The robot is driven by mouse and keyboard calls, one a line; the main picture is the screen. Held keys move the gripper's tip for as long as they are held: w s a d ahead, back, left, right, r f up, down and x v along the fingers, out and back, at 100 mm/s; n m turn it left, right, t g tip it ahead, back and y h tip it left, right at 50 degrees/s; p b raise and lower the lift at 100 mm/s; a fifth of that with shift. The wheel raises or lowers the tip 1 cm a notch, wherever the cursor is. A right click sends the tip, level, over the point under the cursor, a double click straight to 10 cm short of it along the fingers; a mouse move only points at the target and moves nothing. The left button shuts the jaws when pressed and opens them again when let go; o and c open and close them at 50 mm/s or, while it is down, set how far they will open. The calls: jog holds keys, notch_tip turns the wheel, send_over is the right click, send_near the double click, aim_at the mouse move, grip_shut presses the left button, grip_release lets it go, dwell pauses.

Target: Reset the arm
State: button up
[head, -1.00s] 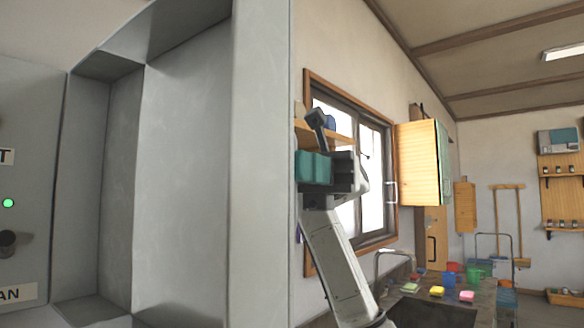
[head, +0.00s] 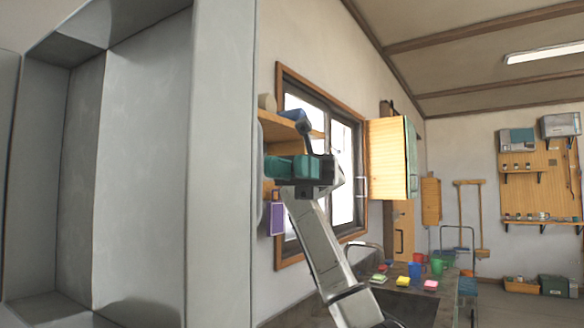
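My arm rises from the bottom of the head view, leaning to the left. My gripper (head: 288,167) is at its upper end, in front of the window and just right of the tall grey metal housing. Teal blocks show at this end, against dark wrist parts. I cannot tell whether they are fingers or something held. The fingertips do not show clearly, and neither does any gap between them.
The large grey metal housing (head: 222,160) fills the left side, close by. A wooden shelf (head: 280,125) sits beside the window (head: 341,160). An open cabinet door (head: 387,160) juts out right of it. Colourful cups and sponges stand on the counter (head: 385,270) at lower right.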

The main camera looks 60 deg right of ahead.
jog(key=shift+d, duration=0.45)
dwell(0.3)
